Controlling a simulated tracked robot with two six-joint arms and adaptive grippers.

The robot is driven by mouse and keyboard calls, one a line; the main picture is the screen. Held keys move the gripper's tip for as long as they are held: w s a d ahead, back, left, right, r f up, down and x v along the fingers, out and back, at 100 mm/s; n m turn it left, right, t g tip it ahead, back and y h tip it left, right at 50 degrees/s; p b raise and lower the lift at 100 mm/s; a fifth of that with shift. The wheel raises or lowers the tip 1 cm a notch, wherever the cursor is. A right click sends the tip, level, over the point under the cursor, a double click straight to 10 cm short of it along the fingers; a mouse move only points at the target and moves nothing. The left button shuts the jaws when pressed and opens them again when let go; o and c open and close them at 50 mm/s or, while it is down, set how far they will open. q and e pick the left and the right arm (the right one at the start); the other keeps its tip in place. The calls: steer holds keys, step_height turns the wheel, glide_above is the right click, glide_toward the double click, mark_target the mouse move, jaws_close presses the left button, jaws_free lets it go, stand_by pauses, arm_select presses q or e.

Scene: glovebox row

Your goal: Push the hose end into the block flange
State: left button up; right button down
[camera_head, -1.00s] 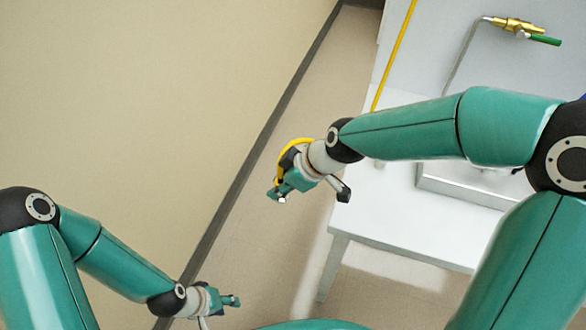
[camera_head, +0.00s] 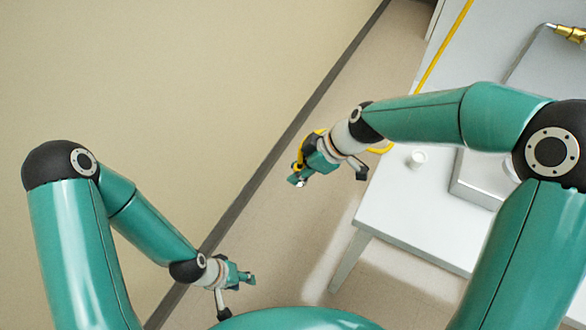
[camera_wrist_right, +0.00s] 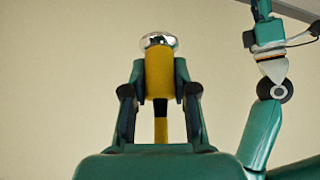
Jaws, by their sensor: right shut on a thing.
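The hose end shows in the right wrist view as a yellow sleeve (camera_wrist_right: 158,78) with a shiny metal tip. My right gripper (camera_wrist_right: 158,92) is shut on it, with a finger on each side and the tip beyond the fingers. In the head view, my right gripper (camera_head: 299,180) is over the floor, left of the white bench; the yellow hose (camera_head: 441,52) shows behind my arm. My left gripper (camera_head: 250,279) is low in the head view, apart from the hose; its jaw gap is unclear. I cannot make out the block flange in either view.
The white bench (camera_head: 400,222) stands at right, with a small white cup (camera_head: 416,159) and a raised pale tray or box (camera_head: 470,190) partly behind my arm. A brass fitting (camera_head: 570,33) is at top right. Floor (camera_head: 275,225) lies open between bench and wall.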

steer(key=s+d+r+m+t+h, duration=0.2)
steer(key=s+d+r+m+t, duration=0.1)
steer(key=s+d+r+m, duration=0.4)
steer(key=w+a+m+t+h, duration=0.15)
steer(key=w+a+m, duration=0.25)
steer(key=w+a, duration=0.6)
steer(key=d+f+n+g+y, duration=0.1)
steer(key=f+n+g, duration=0.1)
steer(key=n, duration=0.2)
steer(key=s+d+f+n+g+y, duration=0.1)
steer(key=f+n+g, duration=0.1)
steer(key=n, duration=0.3)
steer(key=s+d+f+n+g+y, duration=0.1)
steer(key=f+n+g, duration=0.1)
steer(key=f+n, duration=0.1)
steer(key=shift+d+f+n+y, duration=0.15)
steer(key=shift+n+y, duration=0.2)
steer(key=shift+n, duration=0.55)
steer(key=n, duration=0.1)
steer(key=f+n+g, duration=0.1)
steer(key=n+g, duration=0.1)
steer(key=shift+s+d+f, duration=0.35)
steer(key=shift+d, duration=0.05)
steer(key=shift+f+n, duration=0.1)
steer(key=shift+n, duration=0.2)
